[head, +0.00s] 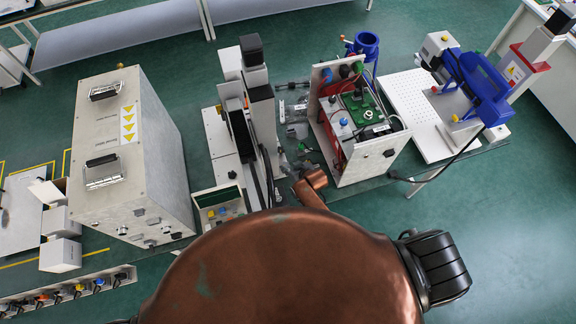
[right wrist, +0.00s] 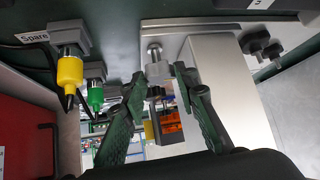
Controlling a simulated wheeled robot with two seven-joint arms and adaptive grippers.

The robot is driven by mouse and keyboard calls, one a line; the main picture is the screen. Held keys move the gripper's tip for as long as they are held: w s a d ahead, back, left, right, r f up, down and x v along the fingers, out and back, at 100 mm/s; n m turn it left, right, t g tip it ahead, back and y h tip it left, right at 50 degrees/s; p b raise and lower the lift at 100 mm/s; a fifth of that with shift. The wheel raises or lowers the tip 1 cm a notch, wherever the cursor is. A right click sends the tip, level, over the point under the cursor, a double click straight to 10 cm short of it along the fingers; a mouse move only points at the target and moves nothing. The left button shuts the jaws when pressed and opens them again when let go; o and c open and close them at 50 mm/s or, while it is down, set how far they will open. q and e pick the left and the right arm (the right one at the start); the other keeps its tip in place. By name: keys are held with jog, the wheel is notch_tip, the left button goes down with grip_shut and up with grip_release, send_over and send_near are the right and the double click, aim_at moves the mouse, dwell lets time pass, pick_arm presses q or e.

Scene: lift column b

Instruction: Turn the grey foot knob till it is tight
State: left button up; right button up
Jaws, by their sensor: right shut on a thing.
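In the right wrist view, a small grey knob (right wrist: 155,71) on a short metal stem sits between the fingertips of my right gripper (right wrist: 157,77). The two dark green fingers close on its sides, one left and one right. In the head view my copper right arm reaches down to the bench between the lift column (head: 262,110) and an open instrument box; the fingers are small there and the knob cannot be made out. My left gripper is not in view.
Close left of the knob in the wrist view are a yellow plug (right wrist: 70,72) and a green plug (right wrist: 95,96); black knobs (right wrist: 262,46) are at right. The open instrument box (head: 391,158) stands close right of my wrist, a large white cabinet (head: 110,150) farther left.

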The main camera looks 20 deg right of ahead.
jog(key=o, duration=0.9)
jog(key=v, duration=1.2)
